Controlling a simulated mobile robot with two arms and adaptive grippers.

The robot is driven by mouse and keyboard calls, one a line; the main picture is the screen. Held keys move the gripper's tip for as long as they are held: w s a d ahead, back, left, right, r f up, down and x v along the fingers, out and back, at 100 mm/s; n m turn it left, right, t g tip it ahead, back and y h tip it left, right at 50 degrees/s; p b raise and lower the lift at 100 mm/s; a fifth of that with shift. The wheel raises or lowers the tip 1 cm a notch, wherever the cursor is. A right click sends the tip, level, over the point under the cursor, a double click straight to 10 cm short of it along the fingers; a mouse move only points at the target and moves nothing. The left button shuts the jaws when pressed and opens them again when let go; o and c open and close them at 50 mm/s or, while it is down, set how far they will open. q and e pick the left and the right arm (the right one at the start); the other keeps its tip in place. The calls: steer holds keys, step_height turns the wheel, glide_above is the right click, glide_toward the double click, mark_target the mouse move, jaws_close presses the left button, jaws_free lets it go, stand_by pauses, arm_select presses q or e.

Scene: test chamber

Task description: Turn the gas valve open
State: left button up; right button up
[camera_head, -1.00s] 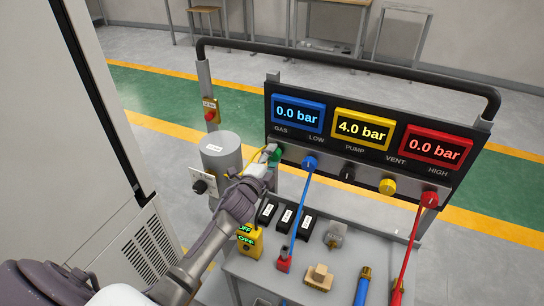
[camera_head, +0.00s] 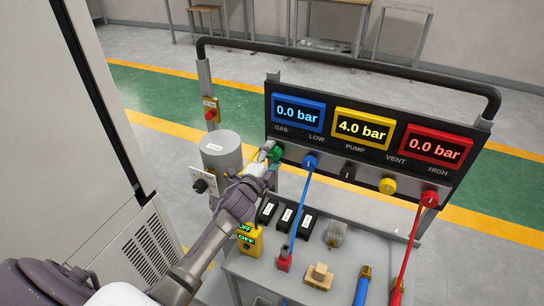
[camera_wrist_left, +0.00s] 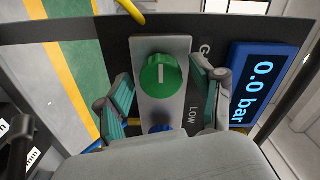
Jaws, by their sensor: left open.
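The gas valve is a green round knob (camera_head: 276,153) under the GAS label at the left end of the panel. In the left wrist view the green knob (camera_wrist_left: 164,77) faces the camera, with a pale pointer line running along the picture's vertical. My left gripper (camera_head: 266,151) is at the knob. In the wrist view its open fingers (camera_wrist_left: 160,72) stand one on each side of the knob, with visible gaps; I see no contact. The blue gas display (camera_head: 298,113) reads 0.0 bar. My right gripper is not in view.
Blue (camera_head: 310,162), black (camera_head: 347,173), yellow (camera_head: 387,186) and red (camera_head: 429,199) knobs line the panel to the right. The yellow display (camera_head: 363,129) reads 4.0 bar, the red one (camera_head: 436,148) 0.0 bar. A grey cylinder (camera_head: 221,154) stands left of my gripper.

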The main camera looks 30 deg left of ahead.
arm_select(q)
steer(key=shift+s, duration=0.1)
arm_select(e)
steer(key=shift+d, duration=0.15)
arm_select(q)
steer(key=s, duration=1.1)
steer(key=shift+s+d, duration=0.4)
